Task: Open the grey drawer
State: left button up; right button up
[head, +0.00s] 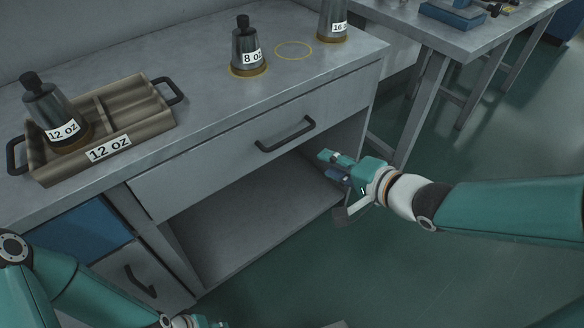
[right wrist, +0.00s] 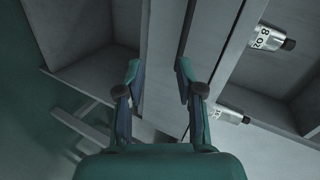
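The grey drawer (head: 220,158) is the wide front under the worktop and looks flush with the cabinet. Its dark bar handle (head: 285,134) sits at the middle of the front. My right gripper (head: 328,158) is to the right of and below the handle, in front of the open shelf space, apart from the handle. In the right wrist view my right gripper (right wrist: 158,70) is open and empty, and a dark bar that looks like the handle (right wrist: 187,28) runs just beyond the right fingertip. My left gripper (head: 195,321) is cut off at the bottom edge, so its fingers are unclear.
A tray (head: 150,139) holding a 12 oz cup form (head: 50,105) stands on the worktop (head: 215,100). An 8 oz form (head: 246,50) and a 16 oz form (head: 333,20) stand farther back. A smaller handled front (head: 140,280) is lower left.

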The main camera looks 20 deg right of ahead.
jog(key=s+m+t+b, duration=0.2)
jog(key=s+b, duration=0.1)
jog(key=b, duration=0.2)
jog(key=p, duration=0.2)
send_near(293, 135)
pick_arm(q)
notch_tip(293, 135, down, 8)
jog(key=b, duration=0.2)
jog(key=shift+f+b, duration=0.25)
jog(key=shift+b, duration=0.15)
pick_arm(e)
jog(key=shift+t+y, duration=0.3)
jog(key=shift+f+x, duration=0.2)
jog(key=shift+x, duration=1.5)
jog(key=shift+f+x, duration=0.25)
jog(key=shift+x, duration=1.4)
jog(key=shift+f+x, duration=0.2)
jog(key=shift+x, duration=1.5)
jog(key=shift+s+d, duration=0.15)
grip_shut()
